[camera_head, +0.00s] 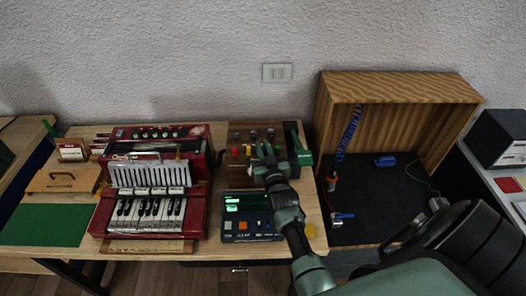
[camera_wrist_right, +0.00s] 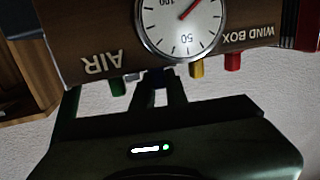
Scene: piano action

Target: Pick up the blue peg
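My right gripper (camera_head: 262,153) reaches to the peg board (camera_head: 240,131) at the back of the table, right of the red accordion. In the right wrist view the fingers of the right gripper (camera_wrist_right: 157,88) stand on either side of a small dark blue piece (camera_wrist_right: 156,74), which looks like the blue peg under the board's edge. Most of it is hidden by the fingers, and I cannot tell whether they press on it. A yellow peg (camera_wrist_right: 197,68), a red peg (camera_wrist_right: 232,61) and a green peg (camera_wrist_right: 117,87) are beside it. My left gripper is not in view.
The red accordion (camera_head: 105,212) stands left of the board, and a control box (camera_head: 248,228) with a lit screen stands in front. A green upright piece (camera_head: 303,154) stands close right of the gripper. An open wooden box (camera_head: 400,86) is at right. A gauge (camera_wrist_right: 182,20) is on the board.

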